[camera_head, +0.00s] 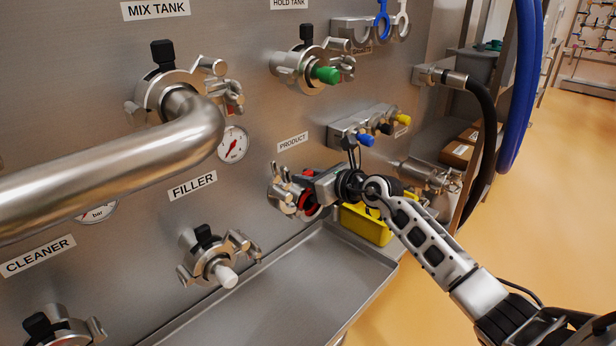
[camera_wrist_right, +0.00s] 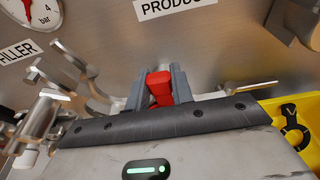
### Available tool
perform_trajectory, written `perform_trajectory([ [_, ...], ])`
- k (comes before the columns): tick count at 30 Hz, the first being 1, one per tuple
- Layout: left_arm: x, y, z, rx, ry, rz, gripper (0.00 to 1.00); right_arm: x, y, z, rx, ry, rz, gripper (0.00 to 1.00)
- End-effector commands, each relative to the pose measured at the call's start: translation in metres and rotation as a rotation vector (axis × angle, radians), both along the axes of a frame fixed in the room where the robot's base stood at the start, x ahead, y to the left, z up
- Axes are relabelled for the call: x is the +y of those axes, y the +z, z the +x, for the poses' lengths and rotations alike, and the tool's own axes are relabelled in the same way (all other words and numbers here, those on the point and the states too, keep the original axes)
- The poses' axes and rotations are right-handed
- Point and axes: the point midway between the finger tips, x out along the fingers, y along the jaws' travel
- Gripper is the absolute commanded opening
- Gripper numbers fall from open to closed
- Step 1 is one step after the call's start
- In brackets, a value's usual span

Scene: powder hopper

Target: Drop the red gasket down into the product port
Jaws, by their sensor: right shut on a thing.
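The red gasket (camera_head: 304,201) is at the product port (camera_head: 284,196), below the PRODUCT label. Its ring shows red against the port's open clamp, partly hidden by my gripper. I cannot tell whether it is seated or just in front. My right gripper (camera_head: 312,184) reaches in from the right and is shut on the gasket. In the right wrist view, the gasket's red tab (camera_wrist_right: 160,88) is between the two grey fingers (camera_wrist_right: 159,92), and the port itself is mostly hidden behind the gripper. My left gripper is not in view.
The hold tank port (camera_head: 311,72) with a green plug is above. A rack with blue and white gaskets (camera_head: 382,22) is at the top. Colored plugs (camera_head: 366,139) sit on a bracket above my gripper. A yellow bin (camera_head: 366,225) and steel tray (camera_head: 300,290) are below. A large pipe (camera_head: 110,165) fills the left.

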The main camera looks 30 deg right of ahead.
Motion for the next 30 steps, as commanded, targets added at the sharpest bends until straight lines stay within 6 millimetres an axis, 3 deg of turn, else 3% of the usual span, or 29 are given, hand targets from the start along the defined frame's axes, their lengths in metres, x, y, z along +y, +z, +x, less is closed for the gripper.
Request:
perform_trajectory([
  [10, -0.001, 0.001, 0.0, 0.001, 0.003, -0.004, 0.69, 0.001, -0.004, 0.001, 0.009, 0.001, -0.002, 0.09],
  [11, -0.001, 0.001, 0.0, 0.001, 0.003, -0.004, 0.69, 0.001, -0.004, 0.001, 0.009, 0.0, -0.001, 0.32],
  [13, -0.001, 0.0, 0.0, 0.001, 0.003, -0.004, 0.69, 0.001, -0.004, 0.001, 0.008, 0.0, -0.001, 0.49],
  [24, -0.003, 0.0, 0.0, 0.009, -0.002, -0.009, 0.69, 0.0, -0.002, -0.001, 0.005, 0.0, -0.002, 0.49],
  [30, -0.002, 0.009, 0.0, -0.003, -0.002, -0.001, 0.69, -0.012, 0.007, -0.032, 0.008, 0.0, -0.005, 0.49],
])
